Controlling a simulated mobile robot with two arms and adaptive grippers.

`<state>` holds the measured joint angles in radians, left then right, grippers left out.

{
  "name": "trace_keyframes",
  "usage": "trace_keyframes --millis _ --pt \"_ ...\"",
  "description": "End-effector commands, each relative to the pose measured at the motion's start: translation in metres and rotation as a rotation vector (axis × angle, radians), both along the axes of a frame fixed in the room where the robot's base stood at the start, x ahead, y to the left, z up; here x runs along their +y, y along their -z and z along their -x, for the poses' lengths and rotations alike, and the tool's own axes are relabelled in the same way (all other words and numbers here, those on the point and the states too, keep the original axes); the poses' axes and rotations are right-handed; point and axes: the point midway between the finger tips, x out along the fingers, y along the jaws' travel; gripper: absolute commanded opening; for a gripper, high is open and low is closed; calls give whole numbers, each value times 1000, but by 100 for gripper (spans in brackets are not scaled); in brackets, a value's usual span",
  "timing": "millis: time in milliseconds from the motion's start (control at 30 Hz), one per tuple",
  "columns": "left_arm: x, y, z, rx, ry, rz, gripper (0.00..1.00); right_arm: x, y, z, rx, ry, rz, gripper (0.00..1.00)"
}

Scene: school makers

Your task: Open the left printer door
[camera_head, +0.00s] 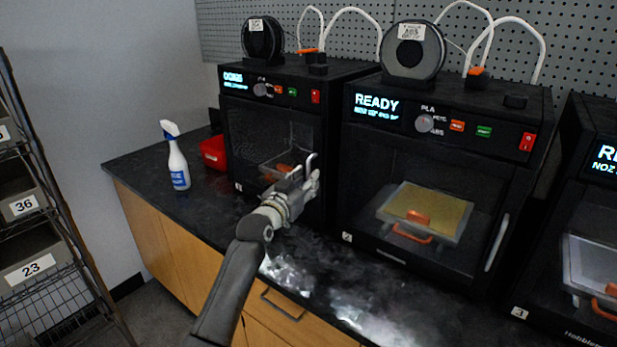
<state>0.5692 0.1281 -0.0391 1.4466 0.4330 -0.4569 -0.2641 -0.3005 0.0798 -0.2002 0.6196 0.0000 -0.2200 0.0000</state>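The left printer (232,90) is black with a lit display and a dark see-through door (250,128), which looks closed. A pale tray with an orange clip shows dimly behind the door. My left gripper (312,170) is in front of the door's lower right side, close to its right edge. The gripper covers the place where the door handle would be, so I cannot tell whether it touches or holds a handle. Its finger gap is not clear at this angle. My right gripper is not in view.
A middle printer (450,150) reading READY stands close on the right, with a silver door handle (497,242). Another printer (590,160) is at the right edge. A spray bottle (176,160) and red bin (213,152) stand left on the dark counter (140,165). A wire shelf is far left.

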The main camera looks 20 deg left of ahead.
Motion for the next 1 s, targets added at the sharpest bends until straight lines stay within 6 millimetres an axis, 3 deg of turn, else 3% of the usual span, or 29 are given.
trace_keyframes --millis 233,633,867,1000 --pt "-3 0 -19 1 1 0 31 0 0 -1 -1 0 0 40" --pt "-4 0 -23 1 1 0 31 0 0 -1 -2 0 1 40" --pt "-4 0 -23 1 0 0 3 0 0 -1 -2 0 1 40" --pt "-4 0 -23 1 0 0 0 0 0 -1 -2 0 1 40"
